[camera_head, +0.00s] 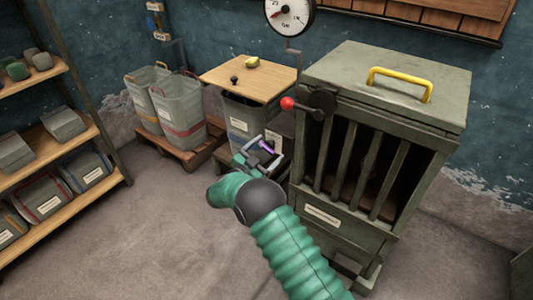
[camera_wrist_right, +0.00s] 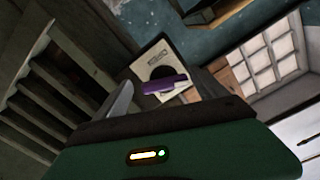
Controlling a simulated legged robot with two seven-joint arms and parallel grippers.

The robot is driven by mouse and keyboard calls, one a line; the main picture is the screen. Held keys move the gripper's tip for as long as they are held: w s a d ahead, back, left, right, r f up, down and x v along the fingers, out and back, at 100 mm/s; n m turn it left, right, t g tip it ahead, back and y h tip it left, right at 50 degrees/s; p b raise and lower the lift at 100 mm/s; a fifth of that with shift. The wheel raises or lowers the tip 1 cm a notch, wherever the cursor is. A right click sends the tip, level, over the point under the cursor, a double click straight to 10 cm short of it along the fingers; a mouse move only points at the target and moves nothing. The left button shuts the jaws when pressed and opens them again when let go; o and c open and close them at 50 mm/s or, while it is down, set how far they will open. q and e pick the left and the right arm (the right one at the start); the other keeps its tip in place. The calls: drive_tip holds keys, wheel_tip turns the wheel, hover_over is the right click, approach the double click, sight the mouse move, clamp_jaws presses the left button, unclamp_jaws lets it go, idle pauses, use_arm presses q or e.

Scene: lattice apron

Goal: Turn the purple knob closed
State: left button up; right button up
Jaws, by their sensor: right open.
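The purple knob (camera_head: 266,147) is small and partly hidden by my right gripper in the head view. In the right wrist view the purple knob (camera_wrist_right: 165,86) is a bar across a dark round base on a cream plate (camera_wrist_right: 153,55). My right gripper (camera_head: 258,152) is open, close in front of the knob, between the grey cabinet and the wood-topped bin. One grey finger (camera_wrist_right: 119,103) shows to the left of the knob in the wrist view. I cannot tell whether the fingers touch the knob. My left gripper is not in view.
A grey barred cabinet (camera_head: 396,95) with a yellow handle and a red-tipped lever (camera_head: 289,104) stands right of my gripper. A wood-topped bin (camera_head: 240,75) is behind it. Grey buckets (camera_head: 178,118) and a shelf rack (camera_head: 45,140) stand left. The floor at front left is clear.

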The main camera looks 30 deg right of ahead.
drive_tip(key=shift+a+r, duration=0.35)
drive_tip(key=shift+a, duration=0.55)
drive_tip(key=shift+c, duration=2.4)
drive_tip(key=shift+d+f, duration=0.1)
drive_tip(key=shift+d, duration=0.35)
drive_tip(key=c, duration=0.5)
drive_tip(key=shift+c, duration=1.1)
drive_tip(key=shift+a, duration=0.1)
drive_tip(key=shift+c, duration=0.8)
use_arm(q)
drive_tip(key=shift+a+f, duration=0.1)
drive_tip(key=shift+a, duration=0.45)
